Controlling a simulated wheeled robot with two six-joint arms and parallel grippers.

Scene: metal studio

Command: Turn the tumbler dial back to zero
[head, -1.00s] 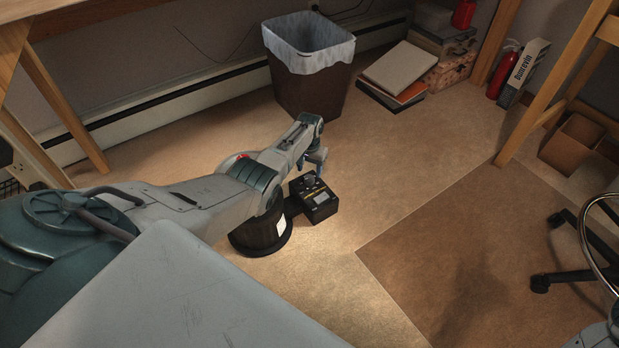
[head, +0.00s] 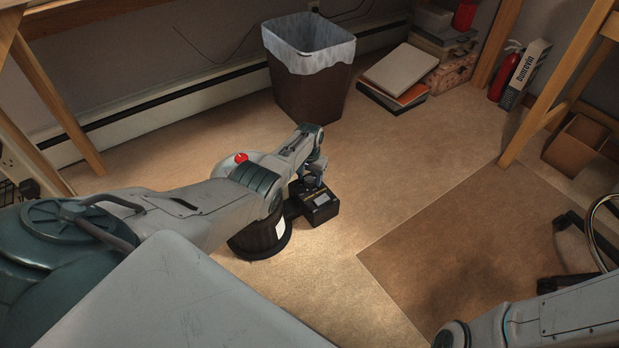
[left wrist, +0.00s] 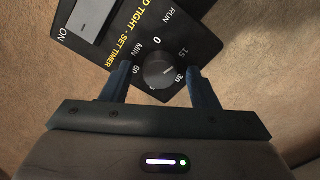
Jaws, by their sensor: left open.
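The tumbler is a dark drum (head: 262,238) on the floor with a black control box (head: 318,204) beside it. In the left wrist view, the box's black panel (left wrist: 196,22) has yellow lettering, white numbers and a grey switch (left wrist: 92,18). The round dark dial (left wrist: 160,73) sits among the marks 0, 15, 30 and 60. Its pointer direction is hard to make out. My left gripper (head: 313,178) is over the box. In the left wrist view its open blue fingers (left wrist: 160,78) stand on either side of the dial; contact cannot be told. My right gripper is out of view.
A lined waste bin (head: 312,85) stands behind the box. Books (head: 400,72) lie to its right, near a red extinguisher (head: 505,73). A chair base (head: 560,285) is at right. Floor between box and chair is clear.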

